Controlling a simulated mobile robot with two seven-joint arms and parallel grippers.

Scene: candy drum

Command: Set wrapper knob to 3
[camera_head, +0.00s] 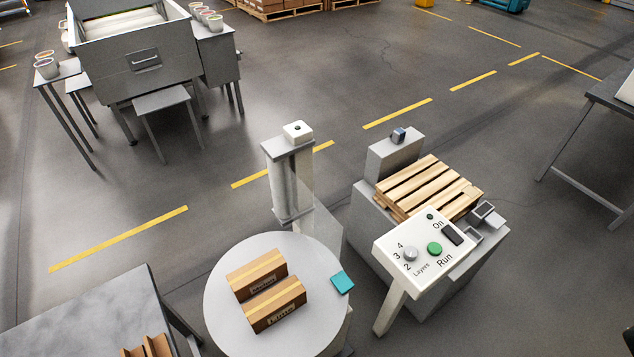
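The wrapper's white control panel (388,243) stands on a post at the right of centre. On it is a round grey knob (410,254), with the marks 4, 3 and 2 along its left side and the word Layers below. I cannot tell which mark the knob points to.
A round turntable (225,315) carries two brown boxes (262,286), with a teal pad (342,283) at its edge. A wrapper column (278,180) stands behind it. A wooden pallet (428,187) lies behind the panel. Tables flank both sides; open floor (400,60) lies beyond.

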